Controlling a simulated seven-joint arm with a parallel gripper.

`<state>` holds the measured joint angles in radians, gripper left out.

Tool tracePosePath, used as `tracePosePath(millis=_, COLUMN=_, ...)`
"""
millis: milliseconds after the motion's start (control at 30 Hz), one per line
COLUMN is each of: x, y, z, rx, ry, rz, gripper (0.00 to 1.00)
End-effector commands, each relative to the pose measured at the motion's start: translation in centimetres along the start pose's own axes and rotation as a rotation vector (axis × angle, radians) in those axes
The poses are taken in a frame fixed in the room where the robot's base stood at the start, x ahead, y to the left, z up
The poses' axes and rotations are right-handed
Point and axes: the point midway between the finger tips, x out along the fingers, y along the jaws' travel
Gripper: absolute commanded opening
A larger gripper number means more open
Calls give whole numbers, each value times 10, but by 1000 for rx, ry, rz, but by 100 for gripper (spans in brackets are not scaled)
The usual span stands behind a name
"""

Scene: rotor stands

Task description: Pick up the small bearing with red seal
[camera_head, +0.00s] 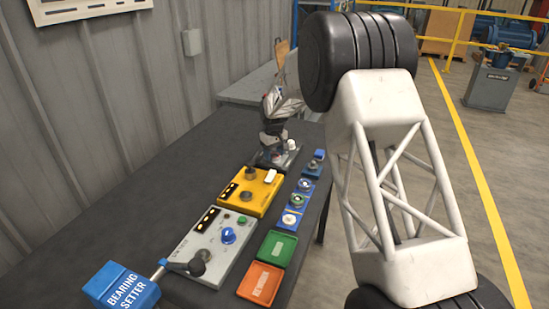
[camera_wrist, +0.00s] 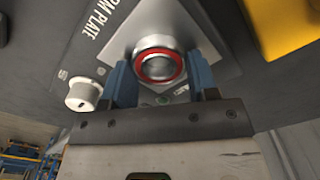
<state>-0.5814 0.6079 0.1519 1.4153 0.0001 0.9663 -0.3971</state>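The small bearing with red seal (camera_wrist: 160,66) shows in the wrist view, a silver ring with a red band, at a light square plate lettered "...RM PLATE" (camera_wrist: 118,28). My gripper (camera_wrist: 161,72) has one blue finger on each side of the bearing, very close to it. I cannot tell whether the fingers press on it or a thin gap is left, nor whether the bearing rests on the plate. In the head view my gripper (camera_head: 273,138) is low over the dark station at the table's far end (camera_head: 290,158), and the bearing is not clearly visible there.
A white knob (camera_wrist: 82,95) stands beside the plate.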

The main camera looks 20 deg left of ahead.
Motion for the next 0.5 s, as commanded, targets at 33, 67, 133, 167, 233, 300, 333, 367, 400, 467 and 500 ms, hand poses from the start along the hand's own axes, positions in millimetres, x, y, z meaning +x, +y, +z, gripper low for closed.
tracePosePath(millis=33, x=0, y=0, z=0, rx=0, ry=0, rz=0, gripper=46)
tracePosePath(millis=67, x=0, y=0, z=0, rx=0, ry=0, rz=0, gripper=41)
tracePosePath(millis=133, x=0, y=0, z=0, rx=0, ry=0, rz=0, gripper=30)
tracePosePath(millis=167, x=0, y=0, z=0, rx=0, ry=0, rz=0, gripper=28)
tracePosePath(millis=233, x=0, y=0, z=0, rx=0, ry=0, rz=0, gripper=23)
tracePosePath(millis=300, x=0, y=0, z=0, rx=0, ry=0, rz=0, gripper=23)
tracePosePath(millis=333, x=0, y=0, z=0, rx=0, ry=0, rz=0, gripper=23)
tracePosePath(millis=367, x=0, y=0, z=0, rx=0, ry=0, rz=0, gripper=23)
tracePosePath(millis=400, x=-1, y=0, z=0, rx=0, ry=0, rz=0, gripper=23)
tracePosePath(millis=467, x=-2, y=0, z=0, rx=0, ry=1, rz=0, gripper=23)
tracePosePath(millis=500, x=-2, y=0, z=0, rx=0, ry=1, rz=0, gripper=23)
